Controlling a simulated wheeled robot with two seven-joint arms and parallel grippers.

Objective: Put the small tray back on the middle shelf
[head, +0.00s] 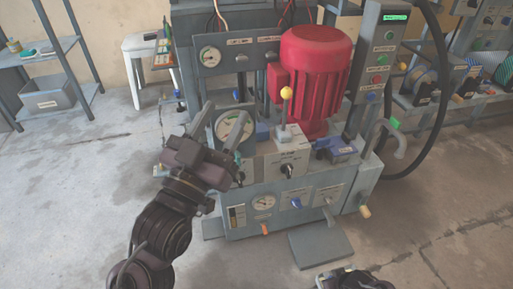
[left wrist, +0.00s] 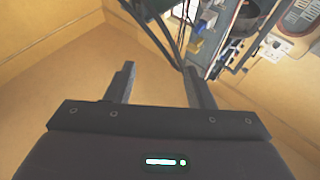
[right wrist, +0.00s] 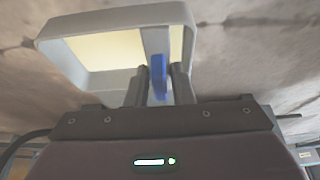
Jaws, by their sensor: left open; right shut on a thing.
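The small tray (right wrist: 115,20), a pale grey rectangular shape with a cream inner face, shows in the right wrist view. My right gripper (right wrist: 161,78) is shut on its near edge, where a blue piece stands by the fingers. The head view does not show the tray; only part of my right gripper (head: 345,279) shows at the bottom edge. My left gripper (head: 222,112) is open and empty in front of the press. A grey shelf unit (head: 38,48) stands at the far left; I cannot tell which board is the middle shelf.
The press (head: 310,190) with its red motor (head: 312,75) fills the centre. A grey bin (head: 48,95) sits on a lower board of the shelf unit. A white stool (head: 148,44) stands behind. The floor at left is clear. A black hose (head: 440,80) hangs at right.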

